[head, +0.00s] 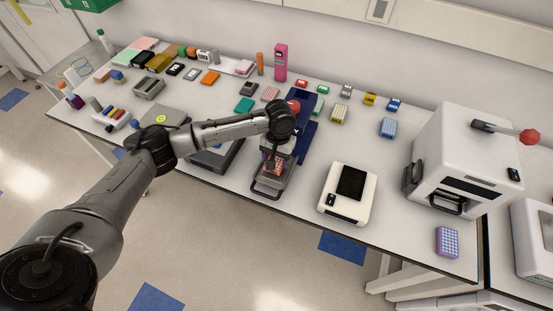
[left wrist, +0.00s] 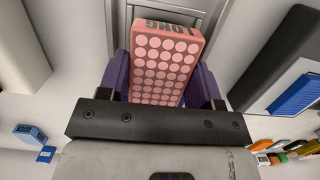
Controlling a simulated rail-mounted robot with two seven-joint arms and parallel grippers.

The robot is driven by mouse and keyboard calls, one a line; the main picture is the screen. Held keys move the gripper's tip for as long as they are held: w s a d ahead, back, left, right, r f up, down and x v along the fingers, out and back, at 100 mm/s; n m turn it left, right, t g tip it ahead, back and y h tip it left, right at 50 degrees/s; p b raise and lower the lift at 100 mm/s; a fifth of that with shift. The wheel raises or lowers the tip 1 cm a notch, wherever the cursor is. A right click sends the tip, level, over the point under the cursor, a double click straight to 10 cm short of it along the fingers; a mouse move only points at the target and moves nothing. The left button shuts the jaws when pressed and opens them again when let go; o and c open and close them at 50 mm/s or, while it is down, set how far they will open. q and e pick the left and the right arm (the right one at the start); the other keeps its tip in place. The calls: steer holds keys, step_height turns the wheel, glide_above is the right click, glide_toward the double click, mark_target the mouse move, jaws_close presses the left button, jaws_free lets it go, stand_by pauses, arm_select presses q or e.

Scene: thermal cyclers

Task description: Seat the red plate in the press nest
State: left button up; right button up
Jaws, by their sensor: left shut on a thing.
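The red plate (head: 277,167) is in my left gripper (head: 278,158), over the front part of a dark blue press (head: 304,130) near the table's middle. In the left wrist view the plate (left wrist: 165,65) is salmon red with rows of round pale wells and dark lettering on its far end. The purple fingers of my left gripper are shut on its two long sides. A grey tray-like frame with a dark front loop (head: 266,190) lies under the gripper. I cannot tell whether the plate touches the nest, which the plate and gripper largely hide. My right gripper is not in view.
A white device with a black screen (head: 347,194) stands right of the press. A large white machine (head: 465,155) with a red knob is further right, a purple plate (head: 447,242) before it. Several small coloured boxes line the back. Clear table lies between the press and the white device.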

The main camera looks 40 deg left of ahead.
arm_select(q)
steer(key=shift+f, duration=0.35)
steer(key=shift+f, duration=0.15)
steer(key=shift+f+p, duration=0.35)
steer(key=shift+p, duration=0.15)
steer(key=o, duration=0.9)
